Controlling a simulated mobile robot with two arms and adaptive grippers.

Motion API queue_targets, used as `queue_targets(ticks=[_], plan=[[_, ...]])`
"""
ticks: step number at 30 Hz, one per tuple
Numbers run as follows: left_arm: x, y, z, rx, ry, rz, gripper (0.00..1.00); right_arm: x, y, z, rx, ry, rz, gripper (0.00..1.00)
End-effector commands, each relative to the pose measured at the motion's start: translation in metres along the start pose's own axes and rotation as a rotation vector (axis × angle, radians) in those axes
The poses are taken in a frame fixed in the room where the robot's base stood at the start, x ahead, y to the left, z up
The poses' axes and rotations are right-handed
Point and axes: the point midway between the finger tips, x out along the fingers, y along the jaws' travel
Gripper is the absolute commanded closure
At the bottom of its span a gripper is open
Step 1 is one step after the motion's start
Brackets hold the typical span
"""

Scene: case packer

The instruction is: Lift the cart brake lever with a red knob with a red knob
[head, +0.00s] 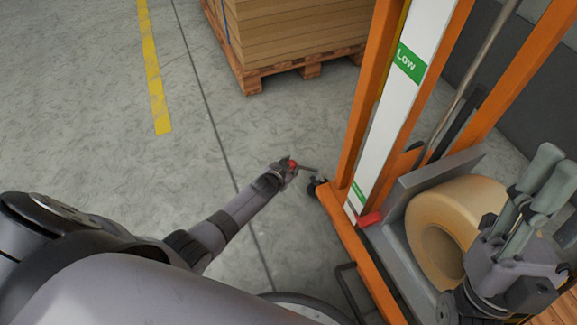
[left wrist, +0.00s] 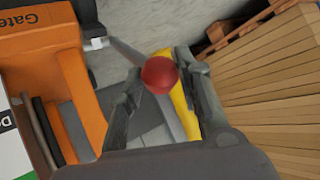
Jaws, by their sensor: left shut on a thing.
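The brake lever is a thin grey bar at the foot of the orange cart (head: 332,205), with a round red knob (head: 293,163) at its end. My left gripper (head: 287,168) is at the knob, low over the floor. In the left wrist view the red knob (left wrist: 159,75) sits between the two fingers of my left gripper (left wrist: 158,66), which is shut on it. The lever bar (left wrist: 128,50) runs from the knob toward the cart's dark caster. My right gripper (head: 550,172) is raised at the right, away from the lever; its finger gap is unclear.
The orange cart frame with a white panel stands right of the lever and carries a large tan roll (head: 425,215). A wooden pallet (head: 250,82) with stacked boards (head: 290,35) lies behind. The concrete floor left of the lever is clear, with a yellow line (head: 152,70).

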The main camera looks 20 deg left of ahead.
Motion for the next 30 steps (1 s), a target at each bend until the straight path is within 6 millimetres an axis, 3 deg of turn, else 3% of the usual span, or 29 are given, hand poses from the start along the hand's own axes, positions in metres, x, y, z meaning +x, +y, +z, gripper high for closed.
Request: queue_targets(ticks=[1,11,12,21,30], plan=[[0.0008,0.0008,-0.0092,-0.003,0.018,0.002,1.00,0.0003,0.0001,0.0009,-0.001,-0.006,0.000,0.64],[0.0011,0.0011,-0.0111,-0.003,0.022,0.002,1.00,0.0002,0.0001,0.0017,-0.001,-0.009,0.000,0.64],[0.0011,0.0011,-0.0113,-0.003,0.022,0.002,0.67,0.0002,0.0001,0.0017,-0.001,-0.009,0.000,0.64],[0.0006,0.0007,-0.0059,-0.002,0.011,0.001,0.48,0.0002,0.0002,0.0016,-0.001,-0.009,0.000,0.64],[-0.0002,0.0003,-0.0033,-0.001,0.007,0.001,0.48,-0.0002,-0.0002,0.0016,0.001,-0.007,0.000,0.64]])
